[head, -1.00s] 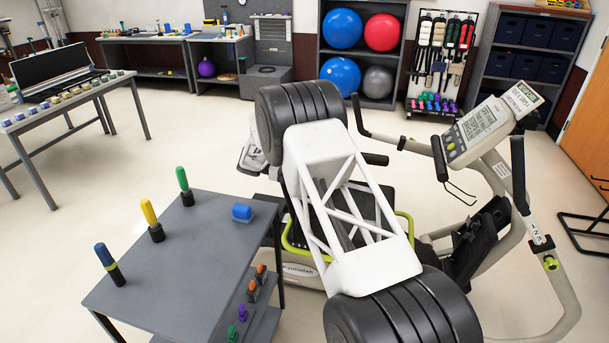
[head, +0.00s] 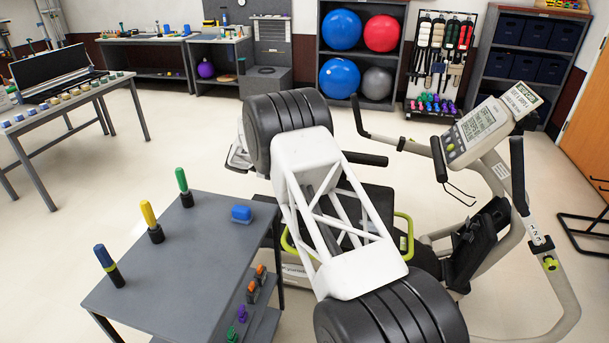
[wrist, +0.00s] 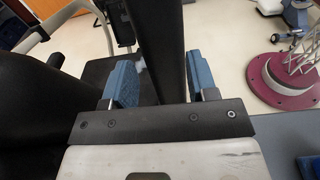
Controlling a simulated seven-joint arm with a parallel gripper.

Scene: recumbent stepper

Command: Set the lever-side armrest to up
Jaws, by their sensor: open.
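The recumbent stepper (head: 482,125) stands right of centre in the head view, its seat (head: 378,205) partly behind my arm. One black armrest (head: 366,158) sticks out level to the right of my arm. The rest of the seat and any other armrest are hidden there. In the wrist view my gripper (wrist: 162,85) is open, with blue pads apart. A long black padded bar (wrist: 162,40), seemingly an armrest, runs between the fingers, with small gaps beside it. I cannot tell which armrest it is. In the head view the fingers are hidden behind my arm.
A grey table (head: 205,225) with coloured handles and a blue block (head: 241,214) stands left of the stepper. Its edge shows at lower right in the wrist view. A maroon round base (wrist: 285,85) stands on the floor there. Open floor lies to the left and behind.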

